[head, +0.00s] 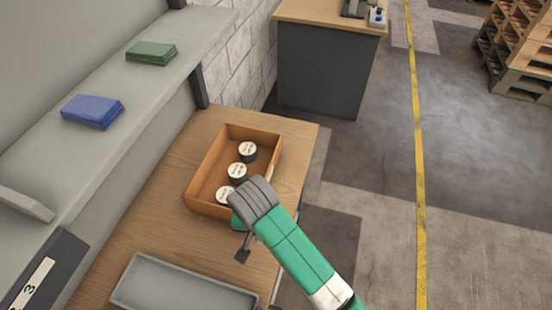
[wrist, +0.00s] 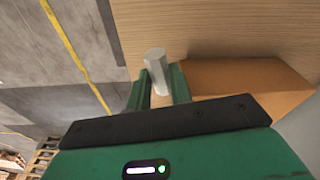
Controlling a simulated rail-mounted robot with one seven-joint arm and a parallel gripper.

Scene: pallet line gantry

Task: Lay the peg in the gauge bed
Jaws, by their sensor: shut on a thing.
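The peg (wrist: 155,58) is a pale grey rod. In the wrist view it stands between the two green fingers of my gripper (wrist: 160,78), which are shut on it, and its end sticks out past the fingertips. In the head view my gripper (head: 240,223) is above the near right edge of the wooden bench, beside the orange-brown box; the peg cannot be made out there. I cannot clearly identify the gauge bed in either view. A shallow grey tray (head: 120,294) lies on the bench at the near end, apart from my gripper.
The open box (head: 204,163) on the bench (head: 140,225) holds three dark round pieces with white tops; it also shows in the wrist view (wrist: 250,75). A shelf (head: 100,80) at left carries blue and green cloths. A second bench (head: 323,68) stands behind. Open floor lies right.

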